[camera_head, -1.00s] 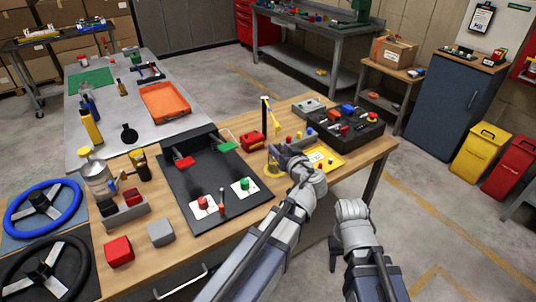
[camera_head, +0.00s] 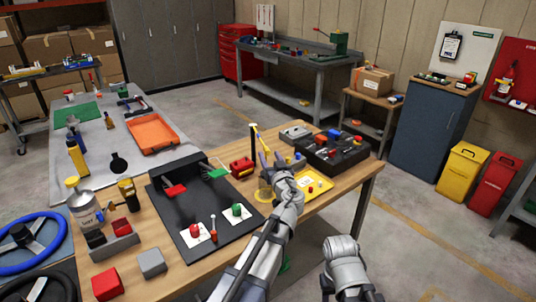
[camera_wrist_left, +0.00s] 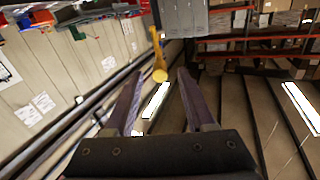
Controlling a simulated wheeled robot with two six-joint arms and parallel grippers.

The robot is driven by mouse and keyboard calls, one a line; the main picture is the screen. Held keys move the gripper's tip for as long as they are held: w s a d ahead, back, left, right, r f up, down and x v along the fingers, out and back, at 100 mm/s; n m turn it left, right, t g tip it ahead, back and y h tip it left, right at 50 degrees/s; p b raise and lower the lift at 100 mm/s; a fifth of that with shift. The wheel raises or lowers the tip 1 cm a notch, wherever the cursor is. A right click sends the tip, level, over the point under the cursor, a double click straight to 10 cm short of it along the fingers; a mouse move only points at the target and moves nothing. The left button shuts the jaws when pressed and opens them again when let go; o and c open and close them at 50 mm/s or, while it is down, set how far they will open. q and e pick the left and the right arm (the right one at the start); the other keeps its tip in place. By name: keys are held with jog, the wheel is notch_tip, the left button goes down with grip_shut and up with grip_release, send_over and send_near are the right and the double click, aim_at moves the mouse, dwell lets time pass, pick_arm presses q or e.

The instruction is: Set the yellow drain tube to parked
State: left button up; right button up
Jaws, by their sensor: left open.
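The yellow drain tube (camera_head: 259,139) stands tilted beside a dark upright post (camera_head: 252,142) at the back of the wooden bench, above a yellow round base (camera_head: 258,193). In the left wrist view the tube (camera_wrist_left: 159,56) hangs ahead between the finger lines, with its rounded end nearest. My left gripper (camera_head: 271,160) is just by the lower end of the tube in the head view. Its fingers (camera_wrist_left: 156,88) are apart with nothing between them. My right gripper (camera_head: 327,284) is low at the front, clear of the bench; its fingers are too unclear to judge.
A black panel (camera_head: 165,208) with red and green levers lies left of my left arm. A yellow tray (camera_head: 318,180) and a black parts box (camera_head: 371,155) are to the right. A red block (camera_head: 241,167) sits close to the tube.

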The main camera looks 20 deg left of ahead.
pick_arm(q)
jog(key=x, duration=0.2)
jog(key=shift+w+a, duration=0.2)
jog(key=shift+w, duration=0.15)
grip_shut()
jog(key=shift+s, duration=0.1)
dwell(1.0)
